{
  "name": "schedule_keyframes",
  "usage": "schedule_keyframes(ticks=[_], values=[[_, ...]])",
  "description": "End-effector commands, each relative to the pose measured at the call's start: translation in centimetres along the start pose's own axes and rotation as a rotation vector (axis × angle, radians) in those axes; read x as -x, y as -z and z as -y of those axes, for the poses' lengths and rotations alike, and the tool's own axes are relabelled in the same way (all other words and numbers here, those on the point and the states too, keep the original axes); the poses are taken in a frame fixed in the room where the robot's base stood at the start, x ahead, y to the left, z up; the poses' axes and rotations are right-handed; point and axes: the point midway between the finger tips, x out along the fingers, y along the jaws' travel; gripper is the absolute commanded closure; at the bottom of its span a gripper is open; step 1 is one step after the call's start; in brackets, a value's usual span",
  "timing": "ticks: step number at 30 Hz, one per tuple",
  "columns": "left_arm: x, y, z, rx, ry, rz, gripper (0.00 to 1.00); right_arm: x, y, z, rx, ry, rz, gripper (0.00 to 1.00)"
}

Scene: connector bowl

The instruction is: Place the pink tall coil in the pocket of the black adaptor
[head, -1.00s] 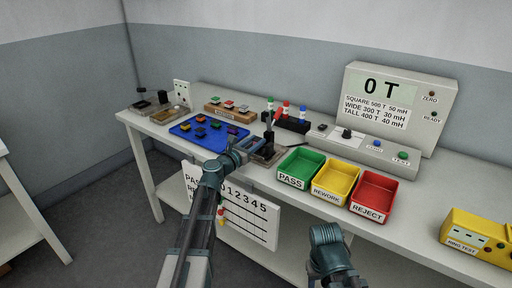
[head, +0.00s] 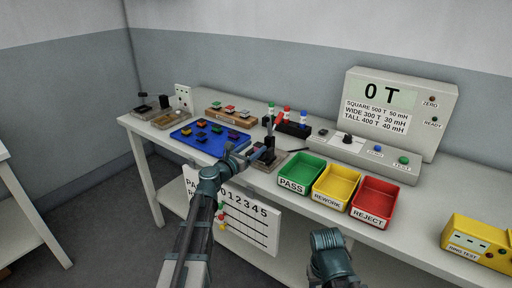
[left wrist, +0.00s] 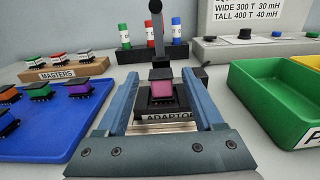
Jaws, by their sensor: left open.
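The pink tall coil (left wrist: 162,92) sits upright at the black adaptor (left wrist: 150,106), between my left fingers in the left wrist view. I cannot tell how deep it sits in the pocket. The adaptor's label is partly covered by my gripper. My left gripper (left wrist: 160,112) is open, a finger on each side of the coil with visible gaps. In the head view my left gripper (head: 254,154) is at the adaptor station, and the coil is too small to make out clearly. My right arm shows at the bottom, but its fingertips are not clear.
A dark upright post (left wrist: 157,35) stands behind the coil. The blue tray (head: 184,139) with several coils is to the left. The green PASS bin (head: 305,169) is close on the right, with yellow and red bins beyond. A tester reading 0 T (head: 395,105) stands behind.

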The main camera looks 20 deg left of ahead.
Motion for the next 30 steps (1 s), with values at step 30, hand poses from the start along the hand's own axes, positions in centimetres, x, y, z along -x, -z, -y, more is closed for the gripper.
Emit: schedule_keyframes(ticks=[30], values=[[10.3, 0.0, 0.1, 0.0, 0.001, 0.0, 0.31, 0.0, 0.0, 0.0, 0.0, 0.0, 0.0, 0.5]])
